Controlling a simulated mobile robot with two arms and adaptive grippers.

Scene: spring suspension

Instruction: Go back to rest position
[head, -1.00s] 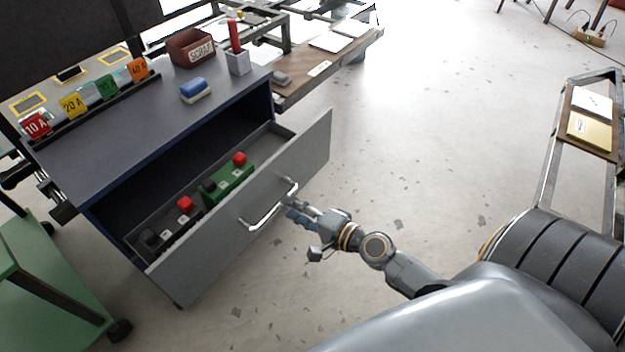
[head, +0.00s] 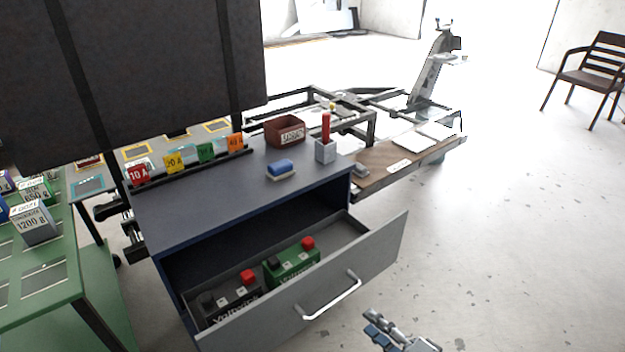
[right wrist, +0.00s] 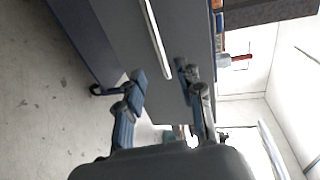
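My right gripper (head: 388,335) shows at the bottom edge of the head view, in front of the open drawer (head: 385,262) and to the lower right of its handle (head: 332,296). In the right wrist view its two blue-grey fingers (right wrist: 163,82) stand apart with nothing held between them. The drawer handle (right wrist: 157,38) lies beyond the fingertips there, apart from them. The drawer is pulled out of the dark blue cabinet (head: 225,205). A black battery (head: 232,297) and a green battery (head: 292,262), with red caps, sit inside. My left gripper is in neither view.
A green table (head: 40,290) stands left.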

